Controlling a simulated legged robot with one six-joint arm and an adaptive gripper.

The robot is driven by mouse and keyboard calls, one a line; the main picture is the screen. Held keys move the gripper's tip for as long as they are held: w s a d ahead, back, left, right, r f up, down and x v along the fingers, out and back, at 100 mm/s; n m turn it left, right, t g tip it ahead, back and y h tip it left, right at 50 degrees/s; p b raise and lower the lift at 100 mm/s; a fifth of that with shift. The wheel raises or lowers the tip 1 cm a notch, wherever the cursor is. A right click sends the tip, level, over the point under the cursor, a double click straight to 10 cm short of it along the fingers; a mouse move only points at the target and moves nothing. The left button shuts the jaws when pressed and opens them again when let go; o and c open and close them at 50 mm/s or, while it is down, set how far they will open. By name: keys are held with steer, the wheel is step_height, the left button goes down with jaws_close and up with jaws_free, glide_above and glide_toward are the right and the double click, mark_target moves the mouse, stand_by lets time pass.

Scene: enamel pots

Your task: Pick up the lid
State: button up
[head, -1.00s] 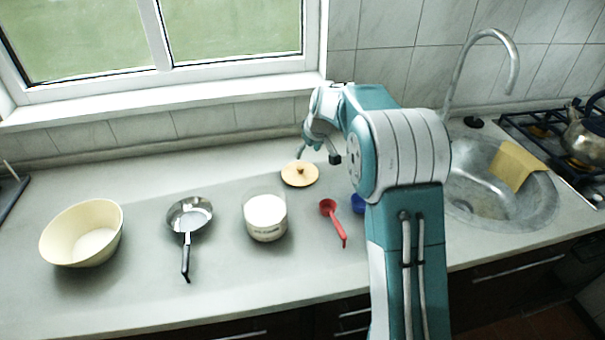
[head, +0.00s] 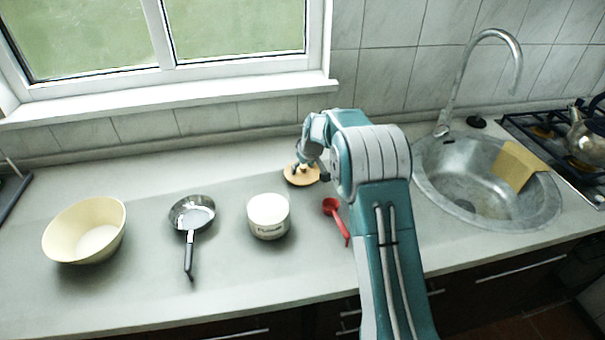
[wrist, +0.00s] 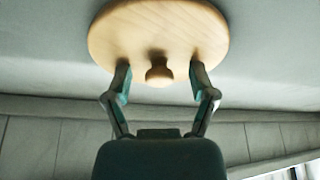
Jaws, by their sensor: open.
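The lid (head: 301,180) is a round, light wooden disc lying flat on the counter behind the white pot. In the wrist view the lid (wrist: 158,25) shows a small round knob (wrist: 159,73) at its middle. My gripper (wrist: 159,72) is open, with one finger on each side of the knob and the tips at or close to the lid's surface. I cannot tell whether they touch it. In the head view my gripper (head: 310,174) is over the lid, and my arm partly hides it.
A white enamel pot (head: 268,216) stands in front of the lid. A red scoop (head: 335,215) lies to the right of the pot. A small pan (head: 191,214) and a cream bowl (head: 85,232) are at left. The sink (head: 480,185) is at right; the window wall is behind.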

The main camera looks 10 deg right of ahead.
steer(key=c, duration=0.8)
jaws_close()
